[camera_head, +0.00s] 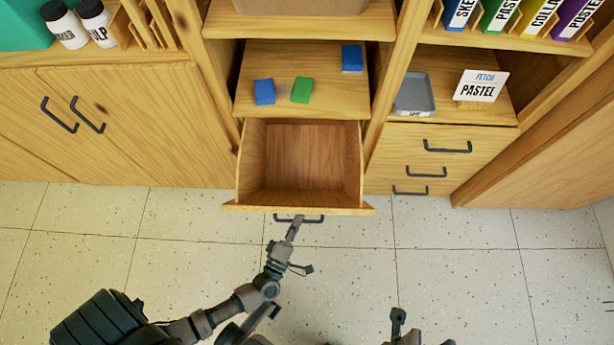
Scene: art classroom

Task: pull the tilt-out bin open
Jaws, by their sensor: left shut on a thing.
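The tilt-out bin (300,209) is a wooden box in the middle of the cabinet. It stands open, tipped out toward me, and its inside is empty. Its dark handle (314,219) is on the front face, just below the top edge. My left gripper (295,222) is at the handle and shut on it; the fingertips are small in the picture. The bin's front face is mostly hidden from above. My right gripper (398,317) is low at the bottom edge, apart from the cabinet, and its fingers are too unclear to judge.
Blue blocks (264,92) and a green block (302,90) lie on the shelf above the bin. A grey tray (415,95) and a pastel sign (480,87) stand right, above closed drawers (440,160). Closed doors (120,125) are left. The tiled floor (460,270) is clear.

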